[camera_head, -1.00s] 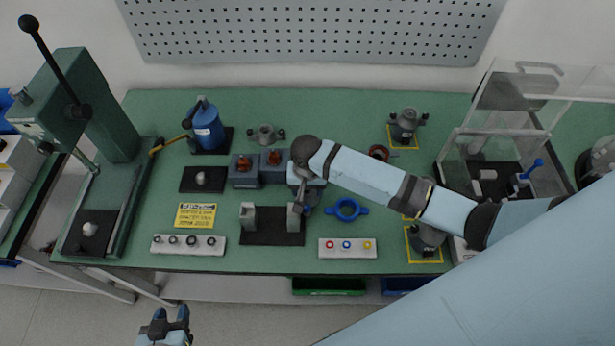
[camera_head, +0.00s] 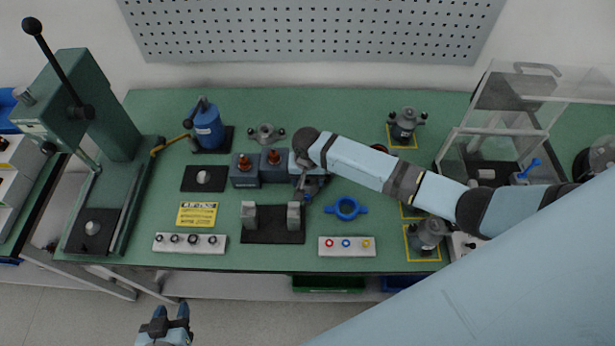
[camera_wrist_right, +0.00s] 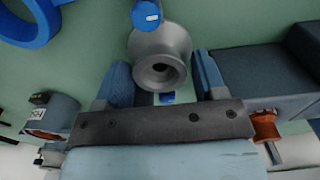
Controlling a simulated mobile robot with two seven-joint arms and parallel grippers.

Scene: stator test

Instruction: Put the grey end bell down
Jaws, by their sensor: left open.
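The grey end bell (camera_wrist_right: 160,50) is between the two blue fingers of my right gripper (camera_wrist_right: 165,85) in the right wrist view. It has a round central boss with a hole, and blue ends show above and below it. The fingers sit against its sides. In the head view my right gripper (camera_head: 311,186) is over the bench, just right of the grey-blue blocks; the bell is mostly hidden there. My left gripper (camera_head: 178,312) is open and empty in front of the bench's front edge.
A black fixture with two grey posts (camera_head: 249,215) stands just below my right gripper. A blue ring (camera_head: 346,208) lies to its right. Blocks with copper-coloured tops (camera_head: 245,178) stand left. A button box (camera_head: 347,247) is at the front. Green bench surface (camera_head: 335,110) is free behind.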

